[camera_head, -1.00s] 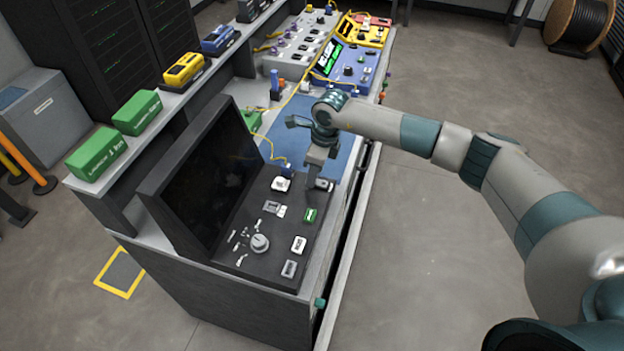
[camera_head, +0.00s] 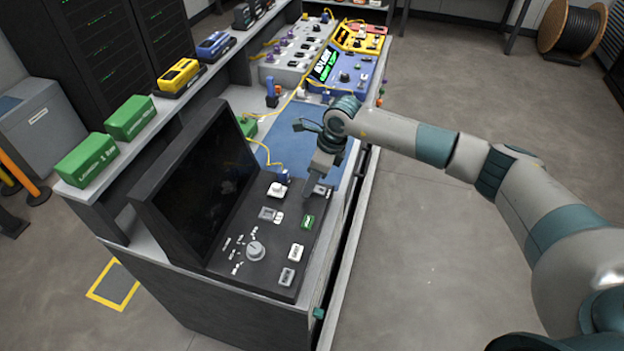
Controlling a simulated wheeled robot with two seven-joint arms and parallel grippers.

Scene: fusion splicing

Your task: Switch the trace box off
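A dark console box with an upright black screen (camera_head: 200,190) stands at the near end of the bench, and I take it to be the trace box. The screen is dark. Its sloped panel carries a round grey knob (camera_head: 256,250), a green button (camera_head: 307,222), a white control (camera_head: 277,190) and a light switch-like part (camera_head: 322,189) at the far right corner. My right gripper (camera_head: 309,192) points down over that corner, beside the light part. Whether it touches the panel is unclear. Its fingers show as one narrow shape. My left gripper is out of view.
Behind the box are a blue mat (camera_head: 305,130), a blue unit with a lit screen (camera_head: 345,70) and a yellow unit (camera_head: 358,38). Green boxes (camera_head: 88,160) sit on the shelf at left. A yellow cable (camera_head: 262,150) crosses the bench. Open floor lies to the right.

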